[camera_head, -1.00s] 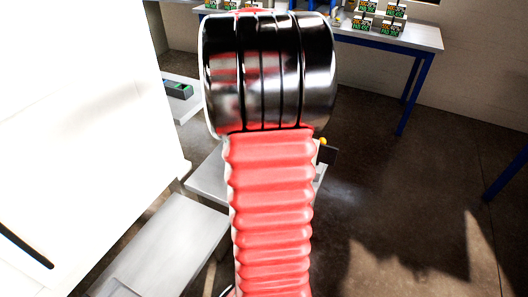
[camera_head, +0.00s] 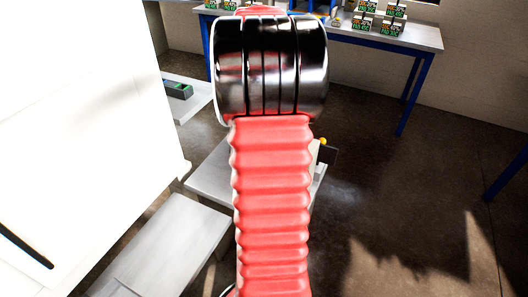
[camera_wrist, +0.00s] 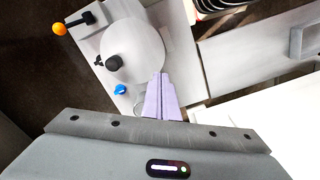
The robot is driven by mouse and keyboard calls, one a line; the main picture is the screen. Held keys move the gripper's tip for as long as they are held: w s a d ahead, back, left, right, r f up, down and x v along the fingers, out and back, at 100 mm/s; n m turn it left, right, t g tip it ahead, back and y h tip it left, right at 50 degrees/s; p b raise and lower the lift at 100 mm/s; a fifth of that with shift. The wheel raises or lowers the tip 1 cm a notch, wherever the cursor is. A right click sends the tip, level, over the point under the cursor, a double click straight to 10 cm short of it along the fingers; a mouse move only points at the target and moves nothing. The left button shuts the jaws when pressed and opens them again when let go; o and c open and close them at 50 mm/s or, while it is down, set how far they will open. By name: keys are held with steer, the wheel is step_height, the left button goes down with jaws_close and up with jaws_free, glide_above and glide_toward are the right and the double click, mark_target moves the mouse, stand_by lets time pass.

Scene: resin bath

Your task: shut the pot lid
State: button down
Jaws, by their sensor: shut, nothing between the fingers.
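A round pale grey disc, which looks like the pot lid (camera_wrist: 137,40), lies on a grey bench unit in the wrist view. A black knob (camera_wrist: 113,63) sits near its lower left edge. I cannot tell whether the lid is fully down. My gripper (camera_wrist: 160,77) shows as two lavender fingers, shut together and empty. Its tips overlap the lower right rim of the disc in the picture; contact is unclear. In the head view my arm hides the gripper and most of the pot.
An orange ball on a black lever (camera_wrist: 59,29) and a blue knob (camera_wrist: 120,89) are beside the disc. A grey bench (camera_wrist: 250,55) extends right. A large white cabinet (camera_head: 80,120) stands left in the head view. A blue-legged table (camera_head: 425,37) with boxes stands behind; floor at right is open.

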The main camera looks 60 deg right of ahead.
steer(key=shift+w+d+r, duration=0.1)
steer(key=shift+d+r, duration=0.1)
steer(key=shift+d, duration=1)
steer(key=shift+w+d+r, duration=0.1)
steer(key=shift+d+r, duration=0.05)
steer(key=shift+d, duration=1)
steer(key=shift+r, duration=0.15)
step_height(320, 180, up, 8)
stand_by(0.7)
steer(key=shift+w, duration=0.1)
stand_by(0.6)
